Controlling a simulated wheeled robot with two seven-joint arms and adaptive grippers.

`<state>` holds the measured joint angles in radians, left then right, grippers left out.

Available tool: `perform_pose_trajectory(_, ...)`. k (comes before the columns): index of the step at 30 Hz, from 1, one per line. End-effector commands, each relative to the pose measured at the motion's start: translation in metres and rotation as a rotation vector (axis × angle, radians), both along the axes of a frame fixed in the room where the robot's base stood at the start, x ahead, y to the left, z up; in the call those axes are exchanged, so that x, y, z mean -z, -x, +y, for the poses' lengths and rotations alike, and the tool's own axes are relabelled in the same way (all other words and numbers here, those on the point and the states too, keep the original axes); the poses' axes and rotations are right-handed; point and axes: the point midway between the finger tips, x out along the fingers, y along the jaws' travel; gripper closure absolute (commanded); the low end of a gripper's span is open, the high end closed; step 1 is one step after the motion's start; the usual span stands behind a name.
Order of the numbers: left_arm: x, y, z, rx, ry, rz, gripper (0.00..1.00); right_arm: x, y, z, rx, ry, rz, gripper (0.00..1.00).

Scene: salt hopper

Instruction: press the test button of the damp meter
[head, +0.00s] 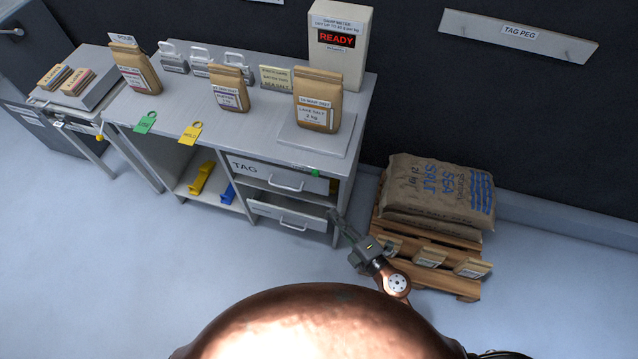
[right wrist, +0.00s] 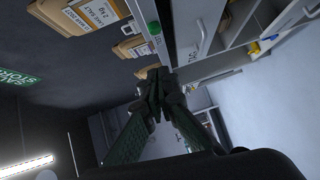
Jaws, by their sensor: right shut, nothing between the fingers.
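The damp meter (head: 339,62) is a pale upright box at the back right of the bench, with a red READY on its dark display. A plate (head: 325,142) in front of it bears a brown bag (head: 318,100) labelled lake salt, 2 kg. A small green button (head: 315,173) sits on the bench's front edge below the plate; it also shows in the right wrist view (right wrist: 154,28). I cannot read the label beside it. My right gripper (head: 334,215) is shut and empty, apart from the button and lower, near the bench's right front corner. My left gripper is out of view.
Drawers sit under the bench, and the lower drawer (head: 292,214) stands partly open near my right gripper. A pallet (head: 432,242) with salt sacks (head: 440,190) stands at the right. Green and yellow tags (head: 191,132) lie at the bench's front edge. The floor at left is clear.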

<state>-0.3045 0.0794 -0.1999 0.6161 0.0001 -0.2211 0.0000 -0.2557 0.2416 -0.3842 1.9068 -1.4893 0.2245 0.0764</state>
Motion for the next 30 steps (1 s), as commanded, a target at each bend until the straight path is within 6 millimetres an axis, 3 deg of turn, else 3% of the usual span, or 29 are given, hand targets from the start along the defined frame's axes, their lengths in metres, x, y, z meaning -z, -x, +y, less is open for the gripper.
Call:
perform_pose_trajectory(5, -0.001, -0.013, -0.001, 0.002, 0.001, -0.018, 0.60, 0.000, -0.001, 0.000, 0.001, -0.001, 0.002, 1.00)
perform_pose_trajectory(11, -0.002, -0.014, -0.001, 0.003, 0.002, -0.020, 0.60, 0.001, -0.011, 0.006, 0.002, -0.001, 0.001, 1.00)
perform_pose_trajectory(25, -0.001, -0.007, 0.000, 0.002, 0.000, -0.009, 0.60, 0.008, -0.087, 0.057, 0.002, -0.003, 0.001, 1.00)
perform_pose_trajectory(30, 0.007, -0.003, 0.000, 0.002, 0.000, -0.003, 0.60, 0.014, -0.110, 0.049, 0.002, 0.000, 0.003, 1.00)
